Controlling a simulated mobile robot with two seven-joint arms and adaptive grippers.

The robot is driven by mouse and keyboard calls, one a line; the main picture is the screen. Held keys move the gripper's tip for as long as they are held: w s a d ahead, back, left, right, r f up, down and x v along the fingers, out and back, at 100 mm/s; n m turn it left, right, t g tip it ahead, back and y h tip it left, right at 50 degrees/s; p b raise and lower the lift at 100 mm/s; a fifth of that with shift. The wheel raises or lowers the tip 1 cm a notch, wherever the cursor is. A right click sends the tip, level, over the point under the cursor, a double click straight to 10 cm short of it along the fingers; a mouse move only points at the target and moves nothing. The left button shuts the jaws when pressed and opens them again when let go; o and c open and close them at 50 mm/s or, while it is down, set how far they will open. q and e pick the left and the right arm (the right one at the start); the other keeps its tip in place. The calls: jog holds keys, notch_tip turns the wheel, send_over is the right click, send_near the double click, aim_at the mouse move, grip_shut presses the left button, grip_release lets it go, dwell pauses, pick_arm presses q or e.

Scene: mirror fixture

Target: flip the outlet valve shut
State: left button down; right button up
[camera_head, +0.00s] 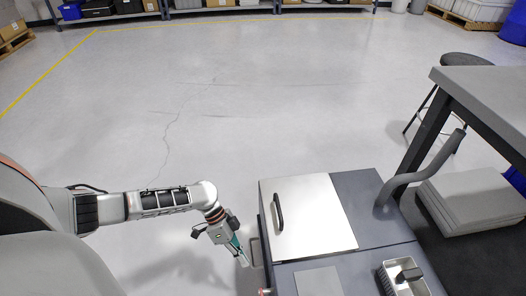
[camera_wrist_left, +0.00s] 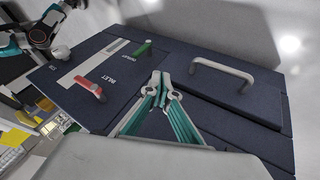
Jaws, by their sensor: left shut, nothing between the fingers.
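My left gripper (camera_head: 243,258) reaches down beside the left side of the cabinet in the head view. Its teal fingers are shut and empty; they also show in the left wrist view (camera_wrist_left: 161,88). There, a dark panel carries a green lever (camera_wrist_left: 142,48), with a small label beside it that seems to read OUTLET. The fingertips point at the panel near this lever, apparently apart from it. A red lever (camera_wrist_left: 92,88) sits to the left by the label INLET. In the head view the green lever cannot be made out.
The cabinet has a pale lid (camera_head: 312,215) with a black handle (camera_head: 278,212). A grey handle (camera_wrist_left: 222,68) stands right of the fingers. A metal tray (camera_head: 402,278) and a curved grey pipe (camera_head: 420,172) are at right. The floor behind is clear.

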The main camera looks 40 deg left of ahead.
dwell(0.3)
